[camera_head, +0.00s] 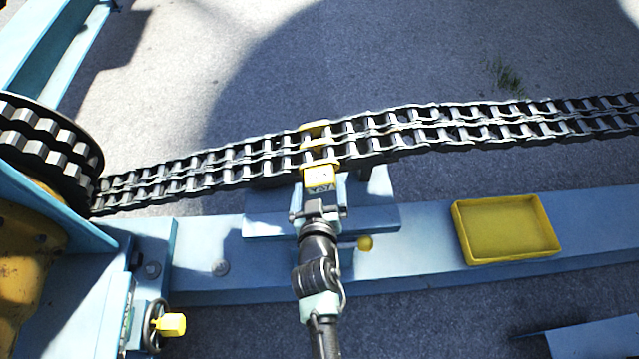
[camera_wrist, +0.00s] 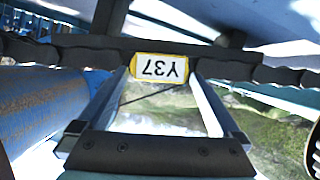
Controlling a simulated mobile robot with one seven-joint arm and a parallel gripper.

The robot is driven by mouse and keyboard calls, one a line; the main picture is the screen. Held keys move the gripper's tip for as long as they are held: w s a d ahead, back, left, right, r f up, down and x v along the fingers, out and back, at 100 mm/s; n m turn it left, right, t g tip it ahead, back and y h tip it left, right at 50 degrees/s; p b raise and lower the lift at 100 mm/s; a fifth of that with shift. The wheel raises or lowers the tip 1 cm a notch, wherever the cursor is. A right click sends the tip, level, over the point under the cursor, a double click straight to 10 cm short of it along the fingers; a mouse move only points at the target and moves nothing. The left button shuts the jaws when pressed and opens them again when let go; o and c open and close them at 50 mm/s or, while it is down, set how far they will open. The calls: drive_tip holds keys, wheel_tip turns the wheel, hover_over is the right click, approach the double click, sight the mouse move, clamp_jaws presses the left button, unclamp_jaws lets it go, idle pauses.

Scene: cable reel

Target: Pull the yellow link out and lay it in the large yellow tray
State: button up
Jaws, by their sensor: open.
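The yellow link (camera_head: 320,177) sits in the black double chain, with its yellow front face towards me and another yellow part showing at the chain's far edge. My gripper (camera_head: 319,193) is right in front of the link. In the wrist view my gripper (camera_wrist: 161,82) is open, with one finger on each side of the label; I cannot tell whether they touch it. The large yellow tray (camera_head: 505,230) is empty on the blue beam to the right.
The chain (camera_head: 430,128) runs across the view from the sprocket (camera_head: 45,150) at left. A blue support (camera_head: 375,215) stands under the link. A yellow knob (camera_head: 365,243) is close beside my arm. A handwheel (camera_head: 155,325) is at lower left. The beam between knob and tray is clear.

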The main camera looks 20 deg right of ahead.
drive_tip(key=shift+x, duration=1.15)
clamp_jaws()
drive_tip(key=s+a, duration=0.4)
drive_tip(key=s, duration=1)
drive_tip(key=shift+s, duration=0.4)
idle(1.2)
drive_tip(key=shift+a+r, duration=0.15)
drive_tip(key=shift+r, duration=0.15)
wheel_tip(320, 180, up, 9)
drive_tip(key=p, duration=0.7)
drive_tip(key=shift+f+p, duration=0.15)
drive_tip(key=shift+p, duration=0.25)
